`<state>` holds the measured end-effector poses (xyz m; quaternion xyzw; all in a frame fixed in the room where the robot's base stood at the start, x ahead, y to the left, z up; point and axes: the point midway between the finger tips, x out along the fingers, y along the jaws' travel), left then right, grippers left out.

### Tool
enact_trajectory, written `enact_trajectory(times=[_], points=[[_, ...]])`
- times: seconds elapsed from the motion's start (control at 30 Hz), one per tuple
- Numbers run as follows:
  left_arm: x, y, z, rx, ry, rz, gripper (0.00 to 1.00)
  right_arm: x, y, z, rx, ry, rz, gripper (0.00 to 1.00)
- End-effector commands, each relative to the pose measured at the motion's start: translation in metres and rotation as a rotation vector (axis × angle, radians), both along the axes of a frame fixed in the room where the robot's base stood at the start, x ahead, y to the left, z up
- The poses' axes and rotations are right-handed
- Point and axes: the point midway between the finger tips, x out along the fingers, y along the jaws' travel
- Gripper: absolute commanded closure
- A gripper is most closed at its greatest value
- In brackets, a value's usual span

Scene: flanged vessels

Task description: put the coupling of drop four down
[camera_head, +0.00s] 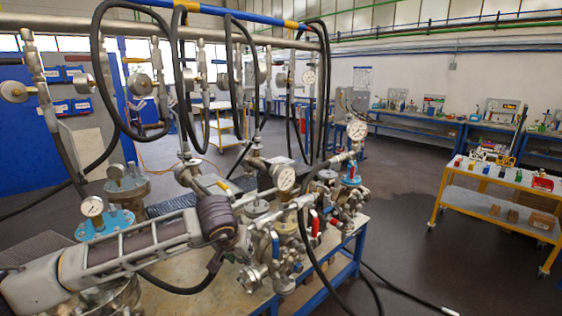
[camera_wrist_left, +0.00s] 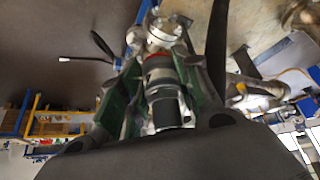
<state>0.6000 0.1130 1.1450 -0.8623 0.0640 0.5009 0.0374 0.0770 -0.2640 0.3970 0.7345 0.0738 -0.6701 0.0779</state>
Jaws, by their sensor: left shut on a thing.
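My left arm comes in from the left in the head view and ends over the bench, among the valves. Its gripper is hard to make out there. In the left wrist view my left gripper (camera_wrist_left: 161,66) has its green-padded fingers shut on a dark cylindrical coupling (camera_wrist_left: 168,110) with a red band. A round metal flange (camera_wrist_left: 165,30) lies just beyond the coupling's far end. I cannot tell whether the two touch. Several black hoses (camera_head: 95,60) hang from the overhead pipe; which is drop four cannot be read. My right gripper is not in view.
The bench (camera_head: 335,262) is crowded with flanged vessels, valves with red and blue handles, and pressure gauges (camera_head: 357,129). A loose hose end (camera_head: 449,311) lies on the floor. A yellow cart (camera_head: 500,207) stands at the right, with open floor between.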

Motion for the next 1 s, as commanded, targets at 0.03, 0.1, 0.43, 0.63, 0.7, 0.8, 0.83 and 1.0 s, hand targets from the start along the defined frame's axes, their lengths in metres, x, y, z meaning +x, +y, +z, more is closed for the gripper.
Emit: enact_trajectory(times=[0.03, 0.1, 0.43, 0.63, 0.7, 0.8, 0.83, 1.0], points=[[-0.002, 0.01, -0.01, 0.0, 0.002, 0.014, 1.0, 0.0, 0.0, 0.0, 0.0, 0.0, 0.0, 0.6], [-0.005, 0.022, -0.021, 0.0, 0.003, 0.031, 1.0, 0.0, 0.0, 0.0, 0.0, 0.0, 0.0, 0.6], [-0.023, 0.077, -0.076, 0.002, 0.003, 0.109, 1.0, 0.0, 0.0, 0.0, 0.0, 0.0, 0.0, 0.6], [-0.037, 0.101, -0.105, 0.001, 0.001, 0.142, 1.0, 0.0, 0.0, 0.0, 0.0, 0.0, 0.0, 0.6], [-0.041, 0.105, -0.113, 0.0, 0.001, 0.146, 1.0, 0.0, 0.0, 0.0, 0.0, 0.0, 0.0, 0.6], [-0.046, 0.105, -0.121, -0.001, 0.0, 0.149, 1.0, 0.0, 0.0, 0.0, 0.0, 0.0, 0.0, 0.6], [-0.047, 0.105, -0.123, -0.001, 0.0, 0.149, 1.0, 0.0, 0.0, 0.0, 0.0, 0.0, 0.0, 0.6], [-0.049, 0.105, -0.127, -0.001, -0.002, 0.148, 1.0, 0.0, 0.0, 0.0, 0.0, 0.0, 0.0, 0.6]])
